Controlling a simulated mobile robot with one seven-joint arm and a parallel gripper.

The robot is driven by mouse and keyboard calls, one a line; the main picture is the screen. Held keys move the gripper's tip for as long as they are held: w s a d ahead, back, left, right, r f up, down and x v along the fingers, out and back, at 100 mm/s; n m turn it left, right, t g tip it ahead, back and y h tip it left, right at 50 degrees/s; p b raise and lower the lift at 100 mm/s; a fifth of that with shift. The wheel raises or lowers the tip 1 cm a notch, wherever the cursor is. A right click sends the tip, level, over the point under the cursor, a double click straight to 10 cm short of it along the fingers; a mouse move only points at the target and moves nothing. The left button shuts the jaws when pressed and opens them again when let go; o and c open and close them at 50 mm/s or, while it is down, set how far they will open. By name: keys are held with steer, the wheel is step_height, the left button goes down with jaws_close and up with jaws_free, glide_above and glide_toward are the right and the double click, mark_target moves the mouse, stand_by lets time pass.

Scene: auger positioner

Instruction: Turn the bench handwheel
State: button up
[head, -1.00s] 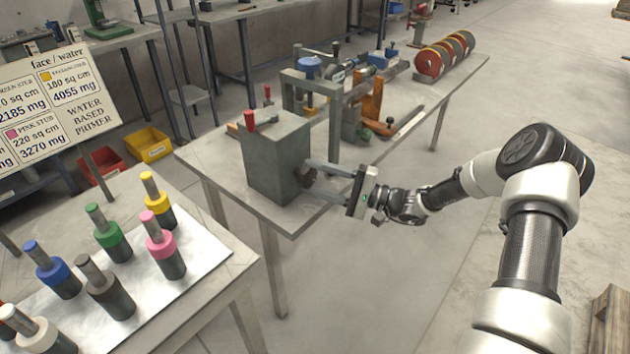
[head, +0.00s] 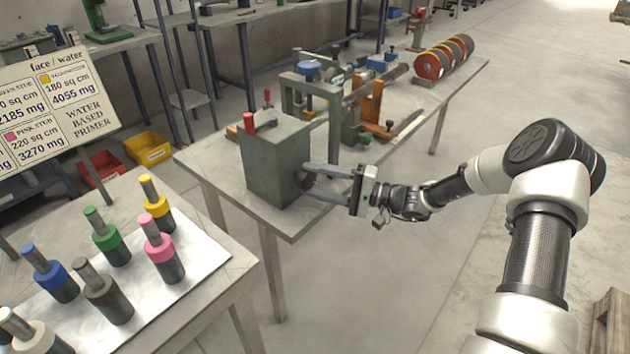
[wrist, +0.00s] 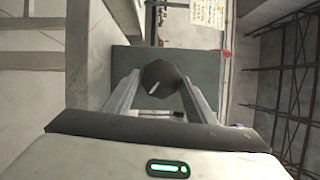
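The bench handwheel is a small dark, many-sided knob (head: 307,182) on the right face of a grey box (head: 268,165) at the near end of the bench. In the wrist view the handwheel (wrist: 160,75) sits between my two fingertips and fills the gap, with a short pale mark on its face. My gripper (head: 314,182) reaches in from the right, one finger above and one below the wheel. In the wrist view my gripper (wrist: 161,82) appears closed against both sides of it. The wheel's far side is hidden.
A table with coloured studs (head: 160,250) is at front left. Open floor lies right of the bench.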

steer(key=shift+o, duration=1.2)
steer(key=p+v, duration=0.1)
steer(key=v, duration=1.6)
steer(key=shift+d+p, duration=0.25)
steer(key=shift+p, duration=0.05)
steer(key=shift+f, duration=0.1)
